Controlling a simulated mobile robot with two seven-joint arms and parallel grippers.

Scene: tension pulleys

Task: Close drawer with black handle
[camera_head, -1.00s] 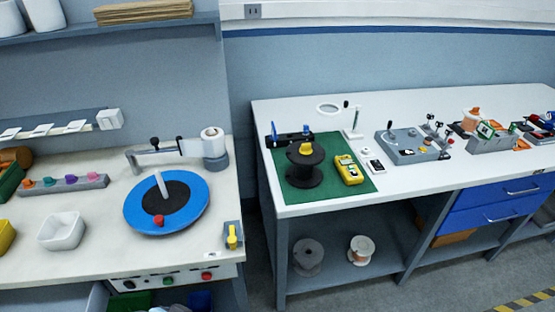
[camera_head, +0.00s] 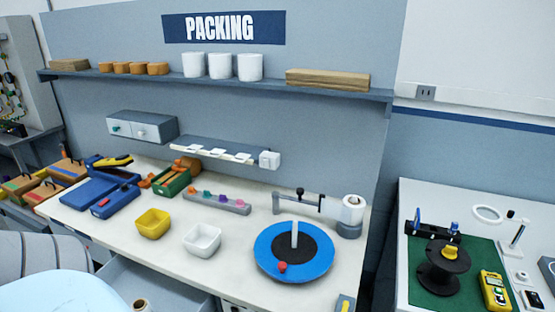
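A grey drawer (camera_head: 158,288) stands pulled out below the front edge of the packing bench, at the bottom left of the head view. Its front and any handle on it are out of view, so I cannot tell the handle's colour. A small grey wall cabinet (camera_head: 142,127) has two light fronts that look shut, one with a teal knob and one with a pale knob. No black handle is clearly visible. Neither of my grippers is in view.
The white bench top (camera_head: 130,232) holds a yellow bin (camera_head: 153,224), a white bin (camera_head: 202,239), blue trays (camera_head: 88,194) and a blue turntable (camera_head: 268,250). A rounded pale shape (camera_head: 60,292) fills the lower left. A second bench stands at right.

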